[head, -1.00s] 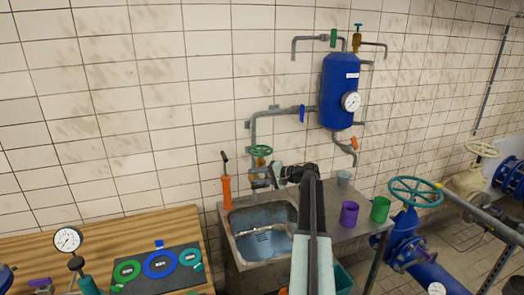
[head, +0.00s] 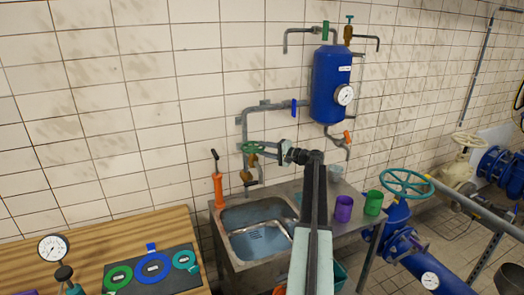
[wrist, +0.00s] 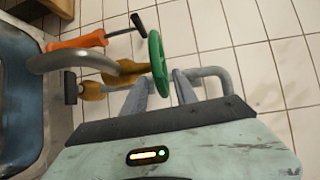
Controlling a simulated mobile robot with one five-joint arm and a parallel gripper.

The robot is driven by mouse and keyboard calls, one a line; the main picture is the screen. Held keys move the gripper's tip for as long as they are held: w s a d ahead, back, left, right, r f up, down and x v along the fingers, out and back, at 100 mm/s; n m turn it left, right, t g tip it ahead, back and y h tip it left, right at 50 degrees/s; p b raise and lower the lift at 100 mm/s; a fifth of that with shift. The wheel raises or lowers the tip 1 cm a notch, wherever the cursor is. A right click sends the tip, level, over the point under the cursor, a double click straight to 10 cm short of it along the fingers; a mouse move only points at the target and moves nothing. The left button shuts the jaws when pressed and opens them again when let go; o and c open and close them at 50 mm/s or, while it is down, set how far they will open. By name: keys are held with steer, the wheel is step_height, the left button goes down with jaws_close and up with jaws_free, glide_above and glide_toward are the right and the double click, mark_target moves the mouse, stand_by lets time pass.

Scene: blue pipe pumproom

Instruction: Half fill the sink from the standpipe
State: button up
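The steel sink (head: 229,238) has a bluish basin; I cannot tell if water stands in it. The standpipe (head: 241,130) runs down the wall to a brass tap with a green handwheel (head: 250,148) over the sink's back edge. No stream shows at its spout. My gripper (head: 267,148) is at the handwheel, its fingers spread. In the wrist view, the handwheel (wrist: 157,62) is seen nearly edge-on, its near rim between my two finger tips (wrist: 165,80) with gaps visible. The grey curved spout (wrist: 65,60) and brass tap body (wrist: 125,75) lie to the left.
An orange hand pump (head: 218,190) stands at the sink's left back corner. Purple (head: 343,208) and green (head: 373,203) cups stand on the right drainboard. A wooden bench (head: 130,233) is left, a blue tank (head: 331,85) above. A blue-lever valve (head: 294,107) sits on the upper pipe.

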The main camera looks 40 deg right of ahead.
steer(key=shift+w, duration=0.35)
steer(key=shift+a, duration=0.1)
jaws_close()
steer(key=shift+w+d+n+g+y, duration=0.3)
steer(key=shift+d+n+y, duration=0.25)
steer(key=shift+y, duration=0.35)
steer(key=shift+a+n+g+y, duration=0.1)
steer(key=shift+n+g+y, duration=0.2)
steer(key=shift+n+y, duration=0.45)
steer(key=shift+s, duration=0.1)
jaws_free()
steer(key=v, duration=0.7)
steer(key=shift+s, duration=0.35)
